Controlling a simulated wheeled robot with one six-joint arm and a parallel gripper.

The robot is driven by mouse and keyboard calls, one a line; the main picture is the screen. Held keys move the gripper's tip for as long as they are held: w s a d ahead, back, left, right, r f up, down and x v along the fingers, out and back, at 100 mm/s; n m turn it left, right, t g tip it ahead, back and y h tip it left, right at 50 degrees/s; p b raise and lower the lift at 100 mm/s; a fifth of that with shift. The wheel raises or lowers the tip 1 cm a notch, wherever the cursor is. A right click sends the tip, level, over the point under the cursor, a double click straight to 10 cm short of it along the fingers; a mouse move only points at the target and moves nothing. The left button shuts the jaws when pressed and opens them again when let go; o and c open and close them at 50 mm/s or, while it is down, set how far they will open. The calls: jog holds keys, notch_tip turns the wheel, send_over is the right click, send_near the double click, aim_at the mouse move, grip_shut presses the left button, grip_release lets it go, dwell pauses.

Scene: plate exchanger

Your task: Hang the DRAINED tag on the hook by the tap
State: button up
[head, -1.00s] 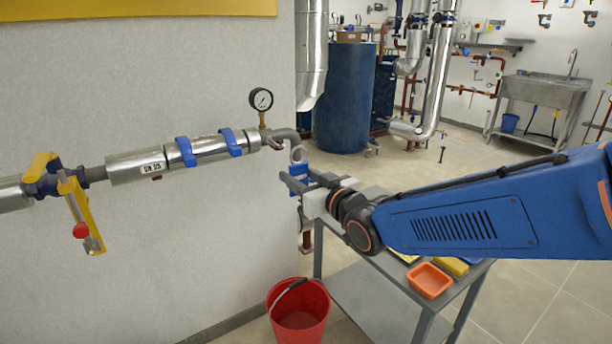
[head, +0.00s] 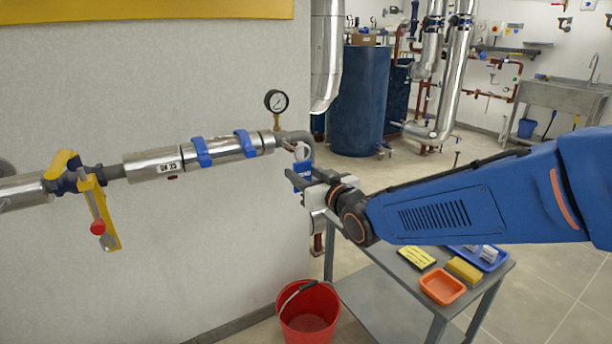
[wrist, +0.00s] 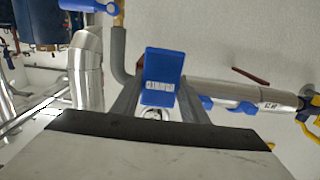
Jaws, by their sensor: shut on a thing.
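The DRAINED tag is a blue plate with white lettering. In the wrist view the tag (wrist: 162,78) stands between my two grey fingers, its lettering upside down in the picture. My gripper (head: 302,180) is shut on the tag (head: 302,170), close to the downturned pipe end in the head view. A pale ring shows at the tag's top, in front of the pipe bend (head: 297,136). I cannot tell whether the ring touches anything. The tap and the hook are not clearly visible; the pipe end and my gripper crowd that spot.
A pressure gauge (head: 276,101) stands on the pipe just left of the bend. A red bucket (head: 308,318) is on the floor below. A grey trolley (head: 405,277) with an orange tray (head: 442,286) stands under my arm. A yellow-handled valve (head: 92,200) is at left.

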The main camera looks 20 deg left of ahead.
jog(key=shift+x, duration=2.05)
jog(key=shift+w+a+f, duration=0.45)
jog(key=shift+f, duration=0.15)
jog(key=o, duration=1.1)
jog(key=shift+s+d, duration=0.1)
